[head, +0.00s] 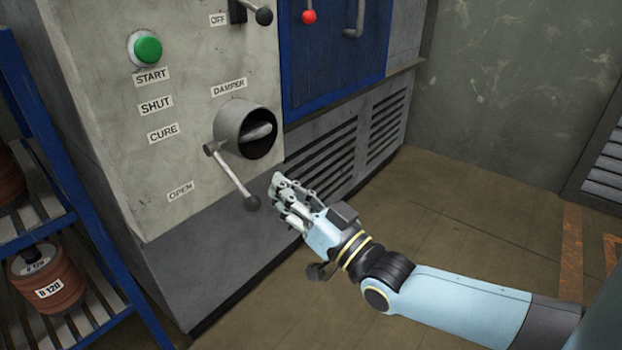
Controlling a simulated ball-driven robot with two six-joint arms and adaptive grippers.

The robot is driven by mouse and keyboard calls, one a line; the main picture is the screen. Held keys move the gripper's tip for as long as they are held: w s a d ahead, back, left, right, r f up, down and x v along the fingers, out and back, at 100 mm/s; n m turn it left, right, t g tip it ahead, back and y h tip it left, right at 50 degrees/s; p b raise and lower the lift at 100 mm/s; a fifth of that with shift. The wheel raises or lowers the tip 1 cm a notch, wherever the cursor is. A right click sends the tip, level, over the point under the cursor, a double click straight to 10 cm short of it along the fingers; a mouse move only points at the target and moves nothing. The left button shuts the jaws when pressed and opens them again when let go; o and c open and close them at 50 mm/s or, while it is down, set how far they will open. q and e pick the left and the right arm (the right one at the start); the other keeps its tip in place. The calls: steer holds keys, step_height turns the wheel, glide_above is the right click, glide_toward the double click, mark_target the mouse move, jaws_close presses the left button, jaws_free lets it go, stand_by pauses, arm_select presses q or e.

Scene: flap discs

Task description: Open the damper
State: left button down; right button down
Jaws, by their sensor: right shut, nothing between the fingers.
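The damper (236,127) is a grey round duct stub on the front of the oven panel, with a pale flap seen tilted inside its dark opening. Its lever (232,174) starts at a pivot on the stub's lower left and slants down to the right, ending in a dark ball knob (253,203). The OPEN label (180,191) is to the left of the lever; the SHUT label (155,105) and CURE label (163,132) are higher up. My right gripper (277,192) is shut and empty, just right of the knob, seemingly apart from it. My left gripper is out of view.
A green START button (147,48) and an OFF switch lever (263,15) sit above the damper. A blue door (335,60) with a red knob (309,17) is to the right. A blue rack (75,215) with brown drums (48,281) stands at left.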

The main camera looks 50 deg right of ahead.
steer(key=shift+v, duration=2.65)
steer(key=shift+f, duration=0.1)
